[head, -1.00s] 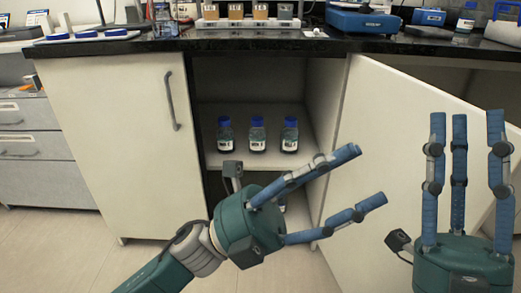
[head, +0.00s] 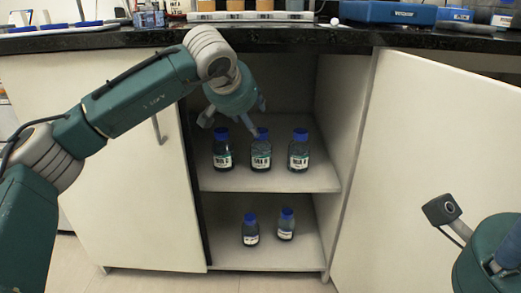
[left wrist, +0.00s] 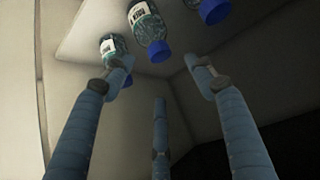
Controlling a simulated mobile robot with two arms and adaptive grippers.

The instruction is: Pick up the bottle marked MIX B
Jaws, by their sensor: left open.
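Three blue-capped bottles stand in a row on the cabinet's upper shelf: left (head: 222,150), middle (head: 261,152) and right (head: 299,152). Each has a white label, too small to read surely, so I cannot tell which is MIX B. My left gripper (head: 256,118) is open, in front of and above the row, near the middle bottle's cap. In the left wrist view, its fingers (left wrist: 162,75) are spread and empty; one bottle (left wrist: 147,28) shows between them, another (left wrist: 114,48) behind the left fingertip. My right gripper (head: 492,258) is cut off at the lower right.
Two smaller-looking blue-capped bottles, (head: 250,230) and (head: 286,225), stand on the lower shelf (head: 300,255). The open cabinet door (head: 440,140) is on the right. The dark counter edge (head: 300,38) runs above the opening.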

